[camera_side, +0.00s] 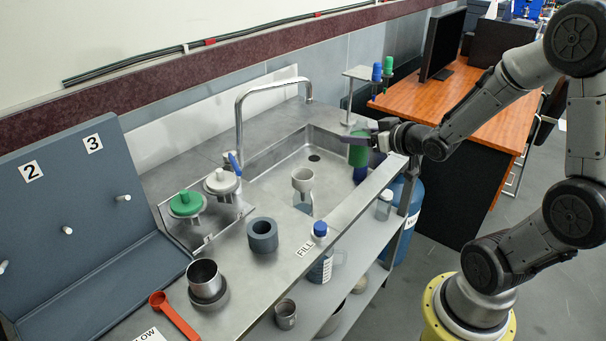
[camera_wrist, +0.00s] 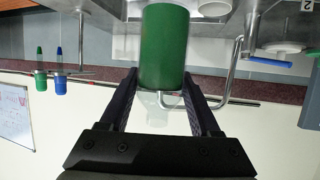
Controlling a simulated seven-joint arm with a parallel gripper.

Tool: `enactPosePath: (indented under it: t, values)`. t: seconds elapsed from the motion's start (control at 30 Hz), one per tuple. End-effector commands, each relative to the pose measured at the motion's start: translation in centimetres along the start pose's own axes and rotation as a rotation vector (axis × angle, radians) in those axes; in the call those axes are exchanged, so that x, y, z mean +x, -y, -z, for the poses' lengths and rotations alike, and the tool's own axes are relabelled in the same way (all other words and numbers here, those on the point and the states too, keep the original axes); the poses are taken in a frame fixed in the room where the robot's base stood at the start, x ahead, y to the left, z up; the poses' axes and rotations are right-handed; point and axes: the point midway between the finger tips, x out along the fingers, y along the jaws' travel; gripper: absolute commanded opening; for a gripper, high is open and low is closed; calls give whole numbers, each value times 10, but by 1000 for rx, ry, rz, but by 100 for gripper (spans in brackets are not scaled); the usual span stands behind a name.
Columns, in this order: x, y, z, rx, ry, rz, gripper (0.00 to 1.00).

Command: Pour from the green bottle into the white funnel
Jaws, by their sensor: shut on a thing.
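The green bottle (camera_side: 358,156) is in my gripper (camera_side: 376,141), held above the right end of the sink. A dark blue part (camera_side: 360,174) shows just below it; I cannot tell whether it belongs to the bottle. In the wrist view the green bottle (camera_wrist: 164,48) sits between the two fingers of my gripper (camera_wrist: 162,90).
A curved faucet (camera_side: 239,115) rises behind the sink (camera_side: 285,155). A grey ring (camera_side: 262,236) and a blue-capped bottle (camera_side: 320,255) stand near the funnel. A small stand (camera_side: 358,74) with green and blue items is at the back. A metal cup (camera_side: 205,280) is front left.

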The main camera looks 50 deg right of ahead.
Motion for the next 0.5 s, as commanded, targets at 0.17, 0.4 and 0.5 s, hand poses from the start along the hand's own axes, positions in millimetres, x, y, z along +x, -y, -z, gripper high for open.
enactPosePath:
  t: [0.17,0.4,0.5]
  values:
    - [22,21,16,0,-3,2,0]
    - [45,50,28,2,-2,-4,0]
    - [52,64,31,2,-2,-4,0]
